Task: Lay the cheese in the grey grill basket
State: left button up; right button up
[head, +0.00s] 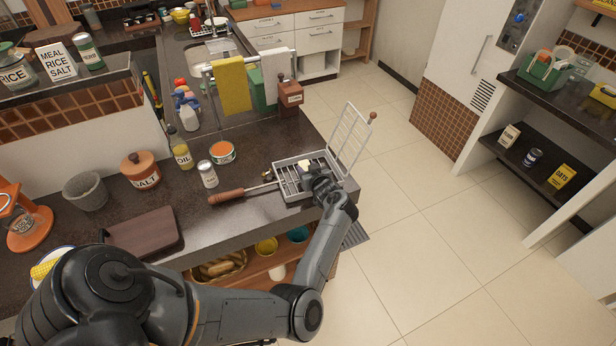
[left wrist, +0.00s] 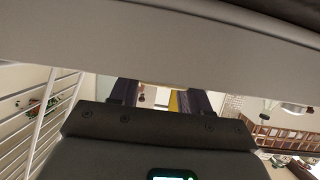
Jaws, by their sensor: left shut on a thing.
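The grey grill basket (head: 283,187) lies on the dark counter near its right corner. Its wire lid (head: 350,138) stands open on the right, and its wooden handle (head: 228,196) points left. My left gripper (head: 309,175) is low over the right part of the basket, shut on the cheese (head: 304,165), a small pale piece mostly hidden by the gripper. In the left wrist view a pale edge of it shows between the fingers (left wrist: 160,95). Whether the cheese touches the basket's wires I cannot tell. My right gripper is not in view.
The counter edge is close in front of the basket.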

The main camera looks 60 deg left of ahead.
pick_arm(q)
jog(key=shift+f+b, duration=0.35)
jog(key=shift+f, duration=0.45)
jog(key=shift+r, duration=0.1)
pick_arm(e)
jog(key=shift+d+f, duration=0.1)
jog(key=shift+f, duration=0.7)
pick_arm(q)
jog(key=o, duration=1.1)
